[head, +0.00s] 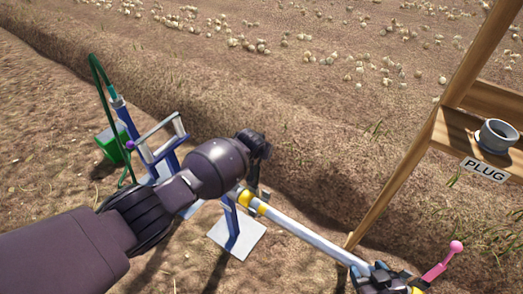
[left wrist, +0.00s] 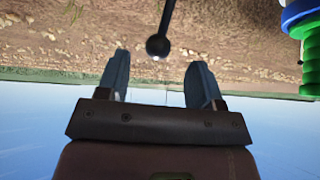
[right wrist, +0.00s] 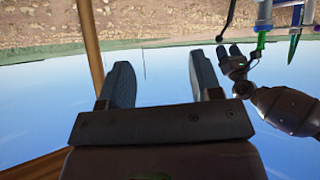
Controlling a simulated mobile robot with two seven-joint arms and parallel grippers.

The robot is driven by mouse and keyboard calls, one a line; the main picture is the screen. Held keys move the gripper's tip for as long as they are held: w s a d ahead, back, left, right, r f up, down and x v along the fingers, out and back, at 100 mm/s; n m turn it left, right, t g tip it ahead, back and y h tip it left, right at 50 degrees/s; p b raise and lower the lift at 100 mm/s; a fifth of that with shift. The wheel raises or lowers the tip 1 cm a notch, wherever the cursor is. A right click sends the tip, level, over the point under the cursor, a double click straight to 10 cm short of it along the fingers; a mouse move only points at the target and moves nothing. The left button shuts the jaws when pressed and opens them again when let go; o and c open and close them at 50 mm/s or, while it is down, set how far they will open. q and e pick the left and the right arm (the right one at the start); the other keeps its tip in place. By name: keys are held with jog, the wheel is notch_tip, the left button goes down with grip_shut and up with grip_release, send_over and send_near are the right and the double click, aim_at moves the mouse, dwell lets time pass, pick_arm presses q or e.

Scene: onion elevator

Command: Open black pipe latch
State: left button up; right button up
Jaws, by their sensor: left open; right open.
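In the left wrist view, a black latch lever (left wrist: 168,15) with a round knob at its end hangs from the top edge. The knob lies between and just ahead of the open fingers of my left gripper (left wrist: 159,62), with clear gaps on both sides. In the head view my left arm covers the latch and most of that gripper. My right gripper (right wrist: 160,62) is open and empty in its own wrist view. Beyond it the left gripper (right wrist: 237,60) shows close to the black lever (right wrist: 230,20).
A pale pipe (head: 310,240) with a yellow coupling runs to a pink lever (head: 440,262) at bottom right. A green hose (head: 97,75) and blue supports stand at left.

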pick_arm(q)
jog(key=p+v, duration=0.1)
jog(key=v, duration=0.1)
jog(key=shift+s+a+r, duration=0.1)
jog(key=shift+s+r, duration=0.1)
jog(key=shift+s, duration=0.05)
dwell(0.5)
